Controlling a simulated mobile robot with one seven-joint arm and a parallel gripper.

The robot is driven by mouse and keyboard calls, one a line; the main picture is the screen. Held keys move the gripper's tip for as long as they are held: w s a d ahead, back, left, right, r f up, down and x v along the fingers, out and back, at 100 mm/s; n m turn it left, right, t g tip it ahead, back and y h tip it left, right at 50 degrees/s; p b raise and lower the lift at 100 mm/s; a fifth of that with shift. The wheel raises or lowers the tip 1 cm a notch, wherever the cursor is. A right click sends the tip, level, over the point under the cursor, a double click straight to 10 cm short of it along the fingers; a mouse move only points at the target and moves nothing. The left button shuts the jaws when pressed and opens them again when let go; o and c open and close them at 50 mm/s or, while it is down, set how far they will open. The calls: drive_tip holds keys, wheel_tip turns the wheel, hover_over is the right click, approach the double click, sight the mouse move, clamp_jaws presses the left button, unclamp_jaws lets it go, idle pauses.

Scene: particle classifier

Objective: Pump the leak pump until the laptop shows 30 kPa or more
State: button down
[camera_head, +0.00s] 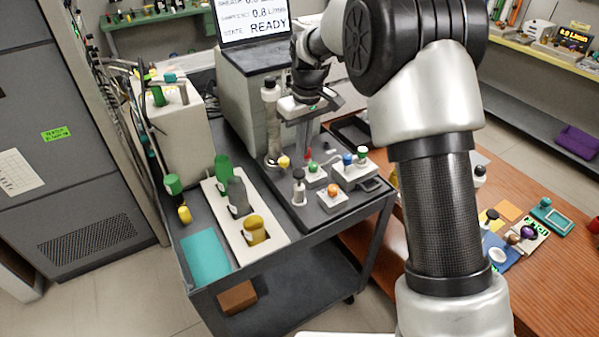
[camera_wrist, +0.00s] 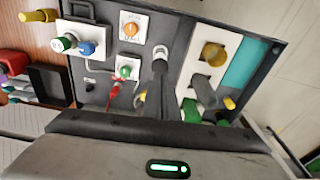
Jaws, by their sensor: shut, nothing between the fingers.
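The laptop (camera_head: 255,20) stands on a grey box at the back of the cart. Its screen reads 0.8 L/min and STATE READY; its top line is cut off, and I see no kPa figure. No label marks the leak pump. A small upright piece with a dark knob (camera_head: 299,187) stands on the black panel and may be the pump; in the wrist view its pale ring (camera_wrist: 160,51) shows beyond my fingertips. My gripper (camera_head: 305,150) is shut and empty above the panel, pointing down. Its fingers (camera_wrist: 160,68) partly cover that piece in the wrist view.
Beside it are an orange knob (camera_head: 333,189), a green knob (camera_head: 313,167) and a red lever (camera_wrist: 114,92). A wooden table (camera_head: 545,275) lies at right.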

drive_tip(key=shift+w+a+f+b, duration=0.15)
drive_tip(key=shift+f+b, duration=0.8)
drive_tip(key=shift+f, duration=0.65)
drive_tip(key=shift+w+a+f+b, duration=0.1)
drive_tip(key=shift+f+b, duration=0.85)
drive_tip(key=shift+f, duration=0.6)
drive_tip(key=shift+d+f+b, duration=0.1)
drive_tip(key=shift+f+b, duration=0.95)
drive_tip(key=shift+f, duration=0.75)
drive_tip(key=shift+r, duration=0.15)
drive_tip(key=shift+s+d+r, duration=0.25)
drive_tip(key=shift+s+d, duration=0.2)
drive_tip(key=shift+s, duration=0.15)
drive_tip(key=shift+s+d+r, duration=0.25)
drive_tip(key=shift+s+d, duration=0.2)
drive_tip(key=shift+s, duration=0.15)
wheel_tip(320, 180, up, 17)
drive_tip(key=p, duration=0.2)
hover_over(301, 173)
drive_tip(key=s+d, duration=0.3)
drive_tip(key=s, duration=0.1)
drive_tip(key=shift+w+r, duration=0.1)
drive_tip(key=shift+r, duration=0.1)
